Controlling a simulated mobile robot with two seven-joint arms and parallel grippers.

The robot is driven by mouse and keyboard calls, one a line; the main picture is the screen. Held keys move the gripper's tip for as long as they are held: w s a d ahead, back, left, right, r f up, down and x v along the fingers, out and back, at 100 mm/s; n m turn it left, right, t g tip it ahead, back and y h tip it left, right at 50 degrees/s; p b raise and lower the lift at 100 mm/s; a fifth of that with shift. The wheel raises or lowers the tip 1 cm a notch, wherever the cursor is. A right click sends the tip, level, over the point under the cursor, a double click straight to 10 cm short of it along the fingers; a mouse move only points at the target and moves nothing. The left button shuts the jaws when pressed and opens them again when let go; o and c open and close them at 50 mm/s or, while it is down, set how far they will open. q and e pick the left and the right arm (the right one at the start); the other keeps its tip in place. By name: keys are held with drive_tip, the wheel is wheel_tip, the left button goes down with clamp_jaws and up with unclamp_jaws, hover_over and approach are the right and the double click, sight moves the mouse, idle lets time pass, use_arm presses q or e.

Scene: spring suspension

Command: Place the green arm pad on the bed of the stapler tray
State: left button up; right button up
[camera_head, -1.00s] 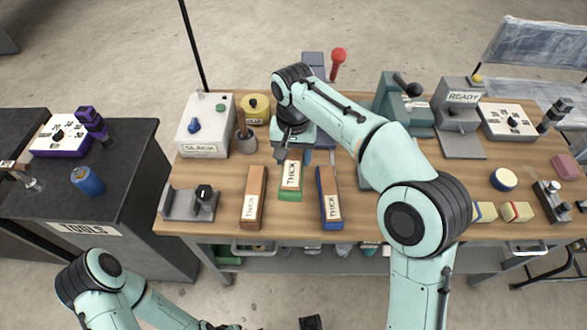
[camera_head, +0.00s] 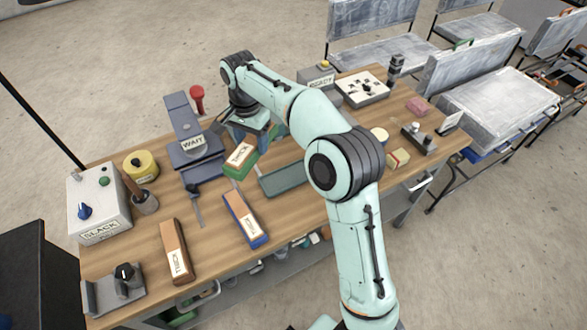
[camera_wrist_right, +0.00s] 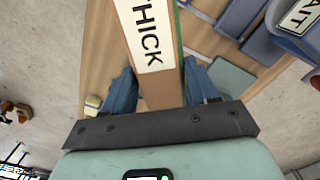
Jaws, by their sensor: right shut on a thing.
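The green arm pad (camera_head: 240,158) is a block with a green base, a brown body and a white THICK label. My right gripper (camera_head: 250,138) is shut on it, and its two blue fingers flank the block in the right wrist view (camera_wrist_right: 157,85). The pad appears raised above the bench, left of a flat green plate (camera_head: 285,178). My right arm hides part of the machine behind that plate. No stapler tray is clearly identifiable; I cannot tell whether the plate is its bed. My left gripper is out of view.
Blue-based (camera_head: 245,218) and brown (camera_head: 176,250) THICK blocks lie at the front. A blue WAIT machine (camera_head: 190,150) stands left of the pad, and a grey READY unit (camera_head: 318,78) stands behind my arm. The SLACK box (camera_head: 98,205) is at left. Bare wood lies between the front blocks.

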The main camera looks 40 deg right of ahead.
drive_tip(key=s+d+r+m+p, duration=0.1)
drive_tip(key=s+d+m+p, duration=0.15)
drive_tip(key=d+m, duration=0.7)
drive_tip(key=d+f+b, duration=0.1)
drive_tip(key=f, duration=0.3)
drive_tip(key=d+f+n, duration=0.1)
drive_tip(key=f, duration=0.4)
drive_tip(key=s+d+f+n+b, duration=0.1)
drive_tip(key=f, duration=0.4)
drive_tip(key=shift+f+n+b, duration=0.25)
drive_tip(key=shift+b, duration=0.05)
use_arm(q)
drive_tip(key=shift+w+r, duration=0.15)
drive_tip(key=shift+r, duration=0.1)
use_arm(e)
drive_tip(key=shift+f, duration=2.45)
drive_tip(key=shift+f, duration=0.2)
drive_tip(key=o, duration=1.1)
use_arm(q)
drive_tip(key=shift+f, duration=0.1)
use_arm(e)
drive_tip(key=shift+o, duration=0.2)
